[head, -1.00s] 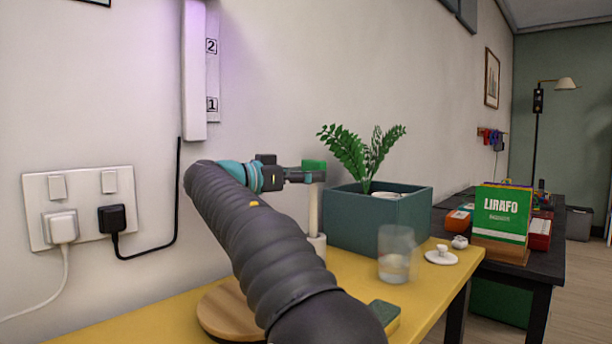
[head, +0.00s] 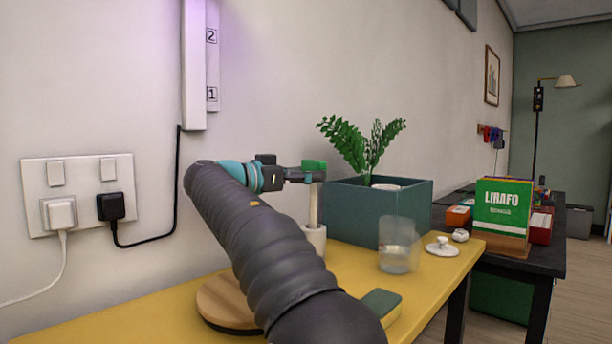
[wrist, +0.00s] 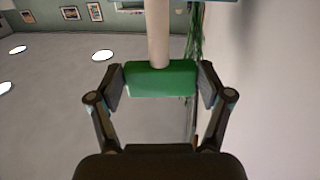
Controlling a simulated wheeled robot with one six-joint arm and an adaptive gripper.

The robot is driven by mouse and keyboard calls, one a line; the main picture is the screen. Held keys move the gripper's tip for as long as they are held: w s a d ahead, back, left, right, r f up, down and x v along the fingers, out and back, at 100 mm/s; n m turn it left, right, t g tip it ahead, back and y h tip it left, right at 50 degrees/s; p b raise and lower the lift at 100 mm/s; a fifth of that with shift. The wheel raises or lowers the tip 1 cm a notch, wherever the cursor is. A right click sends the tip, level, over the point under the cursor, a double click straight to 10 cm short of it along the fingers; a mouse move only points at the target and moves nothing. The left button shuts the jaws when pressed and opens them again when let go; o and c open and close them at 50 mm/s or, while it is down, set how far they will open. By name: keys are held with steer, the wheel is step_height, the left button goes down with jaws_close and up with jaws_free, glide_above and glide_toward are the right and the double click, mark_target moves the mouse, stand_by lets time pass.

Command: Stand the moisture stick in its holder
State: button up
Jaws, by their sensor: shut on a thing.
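The moisture stick has a green head (head: 314,165) and a pale, slim shaft (head: 314,205). My gripper (wrist: 160,82) is shut on the green head (wrist: 160,79), with one finger pad on each side. In the wrist view the shaft runs from the head to the top edge. In the head view the stick is upright above the white cylindrical holder (head: 315,241), which stands on the yellow table (head: 420,283). The shaft's lower end meets the holder's top. I cannot see how deep it goes, or the holder's opening.
A teal planter (head: 362,216) with a green plant (head: 363,146) stands just right of the holder. A clear cup (head: 398,252), a white lid-like piece (head: 441,247) and a green-topped block (head: 381,303) are further right. A round wooden board (head: 222,302) lies at the left.

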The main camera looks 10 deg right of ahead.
steer(key=shift+f+b, duration=1.1)
steer(key=shift+f, duration=0.1)
steer(key=o, duration=1.2)
step_height(320, 180, up, 9)
steer(key=p, duration=0.7)
stand_by(1.2)
